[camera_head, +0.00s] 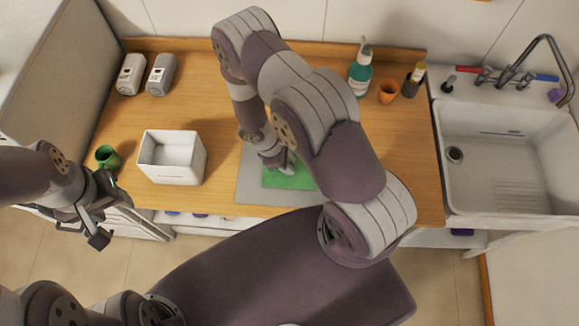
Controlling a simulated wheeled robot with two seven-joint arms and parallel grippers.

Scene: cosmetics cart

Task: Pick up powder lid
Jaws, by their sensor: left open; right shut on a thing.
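My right gripper (283,163) is low over a green cloth or sheet (295,180) that lies on a grey mat (249,188) at the counter's front edge. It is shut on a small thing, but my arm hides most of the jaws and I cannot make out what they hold. I cannot pick out a powder lid for certain. My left gripper (88,224) is open and empty at the left, in front of the counter's front edge.
A white open box (180,175) stands left of the mat, with a green cup (108,157) further left. Two grey-white containers (160,75) stand back left. A teal pump bottle (360,75), orange cup (387,91) and dark bottle (412,82) stand back right, near the sink (505,150).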

